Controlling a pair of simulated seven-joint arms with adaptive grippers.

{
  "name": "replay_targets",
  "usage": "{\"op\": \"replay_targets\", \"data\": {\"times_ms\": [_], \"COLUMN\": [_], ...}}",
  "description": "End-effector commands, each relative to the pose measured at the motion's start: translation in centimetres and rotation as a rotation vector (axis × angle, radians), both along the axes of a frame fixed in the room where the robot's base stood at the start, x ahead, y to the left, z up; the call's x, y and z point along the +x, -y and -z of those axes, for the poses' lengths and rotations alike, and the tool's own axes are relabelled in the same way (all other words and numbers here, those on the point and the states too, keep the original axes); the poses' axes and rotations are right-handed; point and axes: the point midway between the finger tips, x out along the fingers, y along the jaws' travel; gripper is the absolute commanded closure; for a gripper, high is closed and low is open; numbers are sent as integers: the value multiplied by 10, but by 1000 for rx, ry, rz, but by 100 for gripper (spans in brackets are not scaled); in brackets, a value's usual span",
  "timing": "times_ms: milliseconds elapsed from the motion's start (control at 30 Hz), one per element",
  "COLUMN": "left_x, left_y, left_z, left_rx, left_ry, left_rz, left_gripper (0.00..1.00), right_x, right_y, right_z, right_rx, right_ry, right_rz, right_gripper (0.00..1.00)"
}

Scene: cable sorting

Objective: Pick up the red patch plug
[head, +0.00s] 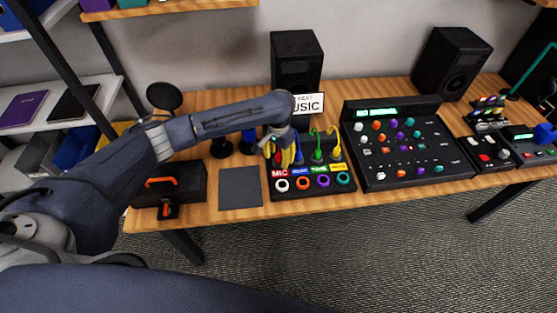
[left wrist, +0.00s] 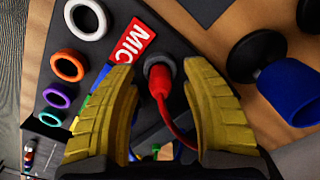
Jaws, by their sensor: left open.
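The red patch plug (left wrist: 159,90) stands in a round grey socket in the left wrist view, on the black patch panel (left wrist: 185,45) beside the red MIC label (left wrist: 131,42). Its red cable bends down and to the right. My left gripper (left wrist: 157,72) is open, with one yellow finger on each side of the plug; I cannot tell whether either touches it. In the head view the left gripper (head: 284,155) is over the left end of the panel (head: 310,193) and largely hides the plug. My right gripper is not in view.
Green (head: 318,150) and yellow (head: 334,148) plugs with cables stand to the right of the gripper. Coloured rings (head: 302,184) line the panel's front. A mixer (head: 405,150) is at right, a grey mat (head: 240,188) at left, and a speaker (head: 297,60) behind.

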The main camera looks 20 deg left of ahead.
Motion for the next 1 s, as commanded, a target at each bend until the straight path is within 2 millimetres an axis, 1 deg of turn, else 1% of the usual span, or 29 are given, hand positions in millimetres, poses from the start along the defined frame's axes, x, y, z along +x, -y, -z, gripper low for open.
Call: {"op": "replay_targets", "data": {"times_ms": [133,433,833,1000], "left_x": [0,0,0,0], "left_y": [0,-1,-1,-1], "left_z": [9,10,10,10], "left_rx": [0,1,1,1], "left_ry": [-1,0,0,0], "left_rz": [-2,-1,-1,-1], "left_gripper": [53,53,99,100], "right_x": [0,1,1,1], "right_y": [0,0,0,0], "right_z": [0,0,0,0], "right_rx": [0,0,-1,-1], "right_ry": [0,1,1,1], "right_rz": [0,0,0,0], "right_gripper": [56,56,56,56]}}
